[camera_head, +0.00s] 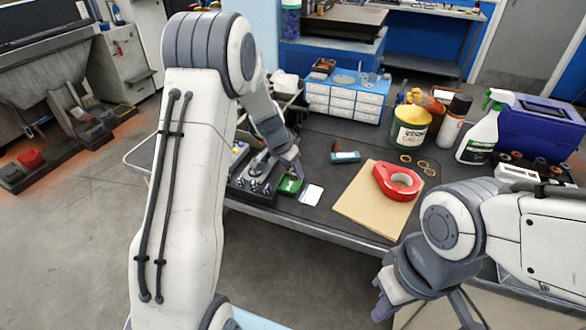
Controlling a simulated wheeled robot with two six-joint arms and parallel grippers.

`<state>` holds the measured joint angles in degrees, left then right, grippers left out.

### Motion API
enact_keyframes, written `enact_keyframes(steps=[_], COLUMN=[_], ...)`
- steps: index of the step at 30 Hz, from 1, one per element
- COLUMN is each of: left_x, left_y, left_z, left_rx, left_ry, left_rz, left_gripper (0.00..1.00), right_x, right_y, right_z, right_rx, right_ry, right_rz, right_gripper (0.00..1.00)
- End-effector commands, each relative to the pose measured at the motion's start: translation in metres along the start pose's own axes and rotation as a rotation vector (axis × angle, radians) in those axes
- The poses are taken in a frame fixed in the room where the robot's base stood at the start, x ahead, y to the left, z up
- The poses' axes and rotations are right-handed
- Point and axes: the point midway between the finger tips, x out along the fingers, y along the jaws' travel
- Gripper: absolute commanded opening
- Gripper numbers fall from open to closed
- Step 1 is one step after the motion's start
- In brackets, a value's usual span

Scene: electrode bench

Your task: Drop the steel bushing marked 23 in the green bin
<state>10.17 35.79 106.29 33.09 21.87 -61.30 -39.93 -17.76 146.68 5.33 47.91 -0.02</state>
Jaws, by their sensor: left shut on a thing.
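My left gripper (291,168) points down just above a small green bin (290,186) at the front edge of the bench. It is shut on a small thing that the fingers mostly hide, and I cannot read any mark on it. A dark tray (245,190) left of the green bin holds several small shiny metal pieces. They look like steel bushings, but the number 23 is not legible anywhere. My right gripper (384,302) hangs at the lower right, in front of the bench and away from the green bin. Its jaw opening is unclear.
A white card (311,195) lies right of the green bin. A red tape roll (397,181) rests on a brown sheet (358,216). A blue drawer unit (345,98), yellow-topped tub (410,128), spray bottle (482,132) and blue crate (540,130) stand behind. Bench around the teal block (346,157) is fairly clear.

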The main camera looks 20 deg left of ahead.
Motion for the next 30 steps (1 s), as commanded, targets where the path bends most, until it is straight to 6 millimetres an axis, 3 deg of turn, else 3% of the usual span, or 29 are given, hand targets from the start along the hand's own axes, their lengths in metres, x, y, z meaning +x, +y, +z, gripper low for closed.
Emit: enact_keyframes(steps=[30], left_x=[-0.0010], left_y=[-0.0007], left_z=[0.0015], left_rx=[0.000], left_ry=[0.000], left_rz=[0.000], left_gripper=[0.00], right_x=[0.0064], right_y=[0.0005], right_z=[0.0003], right_rx=[0.000], right_ry=[0.000], right_rz=[0.000], right_gripper=[0.00])
